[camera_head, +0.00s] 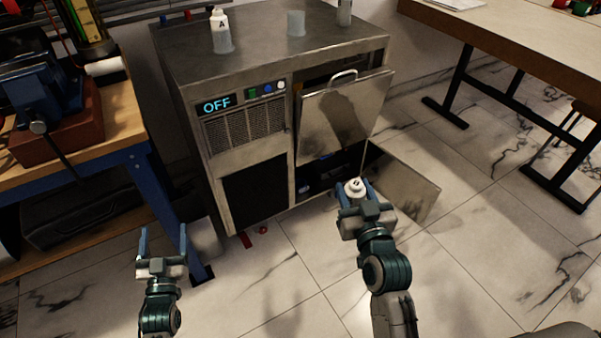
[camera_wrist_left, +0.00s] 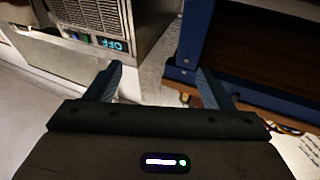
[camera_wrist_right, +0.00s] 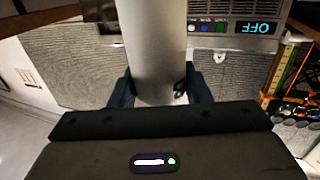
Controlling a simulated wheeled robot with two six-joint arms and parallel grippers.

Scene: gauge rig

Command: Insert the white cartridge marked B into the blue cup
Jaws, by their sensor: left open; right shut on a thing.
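My right gripper (camera_head: 354,192) is shut on a white cartridge (camera_head: 355,186), in front of the open hatch of the steel cabinet. A small dark mark shows on its top; I cannot read it surely. In the right wrist view the cartridge (camera_wrist_right: 152,45) is a pale cylinder between the fingers. A bluish, seemingly empty cup (camera_head: 295,23) stands on the cabinet top. A white bottle-shaped cartridge marked A (camera_head: 220,18) sits upright in another bluish cup (camera_head: 222,42). My left gripper (camera_head: 163,243) is open and empty, low at the left.
The steel cabinet (camera_head: 245,165) has an OFF display (camera_head: 217,104) and small coloured buttons. Its hatch panel (camera_head: 340,115) sticks out, tilted. A grey upright thing (camera_head: 344,12) stands at the back of the top. A workbench (camera_head: 85,165) is at left, a table (camera_head: 520,40) at right.

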